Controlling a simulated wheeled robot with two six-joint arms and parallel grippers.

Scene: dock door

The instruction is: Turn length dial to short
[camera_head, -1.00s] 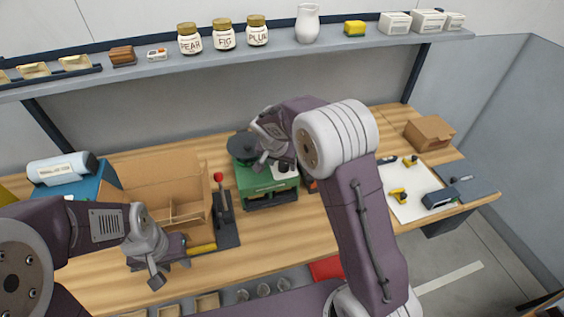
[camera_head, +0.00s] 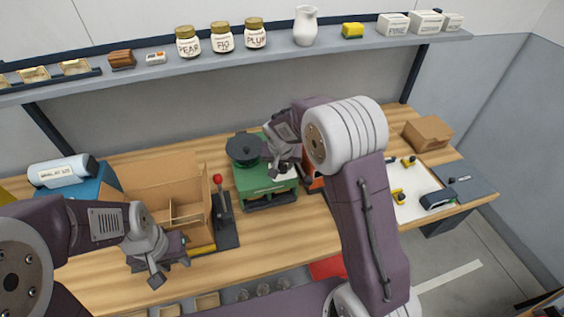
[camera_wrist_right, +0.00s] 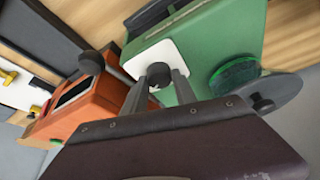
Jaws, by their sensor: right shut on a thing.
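The green machine (camera_head: 262,188) stands on the bench, with a black round reel (camera_head: 243,148) on its top left. In the right wrist view the green machine (camera_wrist_right: 215,45) carries a white plate (camera_wrist_right: 143,60) with a small dark dial knob (camera_wrist_right: 159,73). My right gripper (camera_wrist_right: 158,84) has a finger on either side of this knob and is shut on it. In the head view my right gripper (camera_head: 281,166) is over the machine's right part and hides the knob. Dial markings cannot be read. My left gripper (camera_head: 156,275) hangs above the bench's front left; its jaws are unclear.
An orange device (camera_wrist_right: 85,108) stands close beside the green machine. A cardboard box (camera_head: 165,180) and a red-knobbed lever (camera_head: 218,180) are to the left. A white board (camera_head: 405,195) lies at the right. The bench front in the middle is clear.

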